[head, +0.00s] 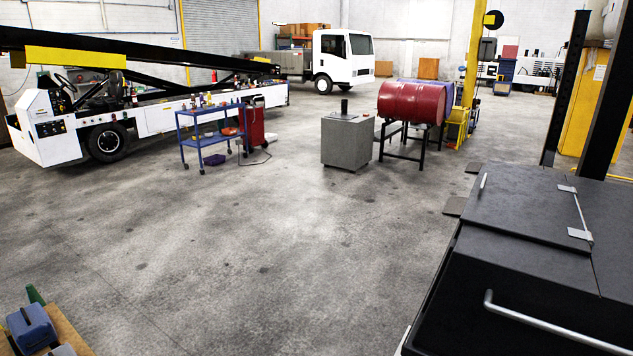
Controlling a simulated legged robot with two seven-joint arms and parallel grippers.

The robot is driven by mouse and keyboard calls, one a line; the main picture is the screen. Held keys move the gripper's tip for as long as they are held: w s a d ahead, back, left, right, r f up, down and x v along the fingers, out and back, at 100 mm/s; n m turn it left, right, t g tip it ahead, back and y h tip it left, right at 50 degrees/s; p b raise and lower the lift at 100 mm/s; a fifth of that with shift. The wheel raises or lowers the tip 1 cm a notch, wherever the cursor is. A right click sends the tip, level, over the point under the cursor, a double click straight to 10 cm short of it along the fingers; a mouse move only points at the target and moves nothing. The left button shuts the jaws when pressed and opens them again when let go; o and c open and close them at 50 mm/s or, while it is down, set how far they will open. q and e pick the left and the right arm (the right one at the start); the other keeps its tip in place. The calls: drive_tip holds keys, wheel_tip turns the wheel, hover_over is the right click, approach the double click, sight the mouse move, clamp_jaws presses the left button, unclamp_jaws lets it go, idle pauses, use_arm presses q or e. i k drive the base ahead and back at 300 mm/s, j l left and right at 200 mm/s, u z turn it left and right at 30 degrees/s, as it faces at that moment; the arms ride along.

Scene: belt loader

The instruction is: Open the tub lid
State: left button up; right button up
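A large black tub (470,290) stands at the lower right, cut off by the picture's edges. Its flat lid (512,208) lies shut on top. A small light handle (483,182) sits near the lid's left edge. A thin metal rod between two light brackets (580,234) runs along the lid's right side. A bent metal bar handle (545,324) is on the tub's near face. The inside of the tub is hidden. Neither of my grippers is in view.
Open concrete floor (260,250) lies left of the tub. A wooden surface with blue items (30,328) is at the lower left. A grey cabinet (347,142), red drum (411,102), blue cart (210,135) and belt loader (70,128) stand farther back. Dark posts (606,90) rise behind the tub.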

sight(546, 211)
drive_tip(key=i, duration=0.55)
drive_tip(key=i+j+z, duration=0.1)
drive_tip(key=i, duration=0.45)
drive_tip(key=i+z, duration=0.1)
drive_tip(key=i, duration=0.45)
drive_tip(key=i+j, duration=0.2)
drive_tip(key=i, duration=0.35)
drive_tip(key=i+j+z, duration=0.1)
drive_tip(key=i, duration=0.45)
drive_tip(key=i+j, duration=0.2)
drive_tip(key=i, duration=0.35)
drive_tip(key=l+z, duration=0.05)
